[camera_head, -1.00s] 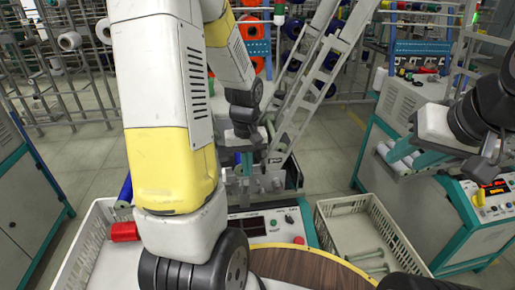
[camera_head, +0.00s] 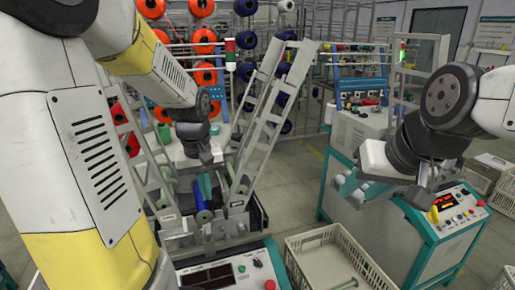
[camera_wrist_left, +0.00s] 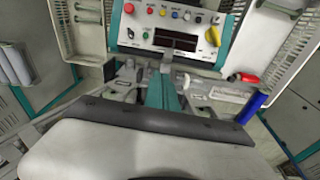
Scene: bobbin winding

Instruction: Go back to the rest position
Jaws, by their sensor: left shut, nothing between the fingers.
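My left arm comes in from the left in the head view. Its gripper (camera_head: 203,155) hangs in front of the winding machine's metal frame, above the spindle area, and is shut and empty. In the left wrist view the machine's control panel (camera_wrist_left: 172,30) with coloured knobs lies beyond my wrist, with a teal part below it. My right arm comes in from the right, and its gripper (camera_head: 414,196) points down in front of a second teal and white machine (camera_head: 362,130). Its fingers are small and dark, so their opening is unclear.
A cream crate (camera_head: 325,243) with a green bobbin stands right of the front control box (camera_head: 235,275). Racks with orange spools (camera_head: 203,36) stand behind. A red piece (camera_wrist_left: 248,78) and a blue cylinder (camera_wrist_left: 252,108) show in the left wrist view. Floor is clear between the machines.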

